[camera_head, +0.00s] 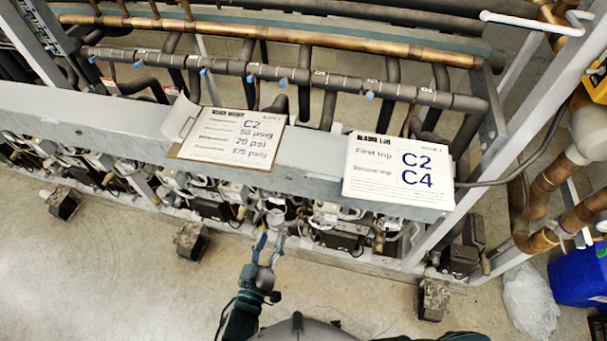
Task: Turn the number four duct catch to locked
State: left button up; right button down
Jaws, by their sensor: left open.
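No part that I can clearly tell as the number four duct catch shows. Several small blue-tipped fittings (283,83) stick out along the dark insulated pipe (330,82); I can read no numbers on them. My left gripper (270,238) is open and empty, low in the middle of the view. Its fingers point up toward the lower row of compressors, just below a small pale cylinder (275,217). I cannot tell whether they touch it. My right gripper is not in view.
A grey beam (310,172) crosses the rack above the gripper. It carries a clipboard sign (228,137) and a white C2 C4 sign (398,172). Rack feet (190,240) stand on the floor. A blue container (580,277) and clear plastic bag (528,300) lie at right.

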pick_arm(q)
jog(key=a+r, duration=0.2)
jog(key=b, duration=1.1)
send_near(290, 179)
jog(key=d+f, duration=0.1)
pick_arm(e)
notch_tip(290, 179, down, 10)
pick_arm(q)
jog(key=shift+t, duration=0.3)
jog(key=x, duration=0.2)
jog(key=b+x, duration=0.1)
jog(key=x, duration=0.5)
jog(key=shift+w+a+r, duration=0.1)
jog(key=shift+w+a, duration=0.1)
jog(key=shift+a, duration=0.1)
jog(key=shift+w+d, duration=0.1)
jog(key=shift+d, duration=0.3)
jog(key=shift+a, duration=0.4)
jog(key=shift+c, duration=0.5)
jog(key=shift+a, duration=0.3)
jog(key=c, duration=0.4)
jog(key=shift+a, duration=0.15)
grip_shut()
jog(key=shift+d, duration=0.35)
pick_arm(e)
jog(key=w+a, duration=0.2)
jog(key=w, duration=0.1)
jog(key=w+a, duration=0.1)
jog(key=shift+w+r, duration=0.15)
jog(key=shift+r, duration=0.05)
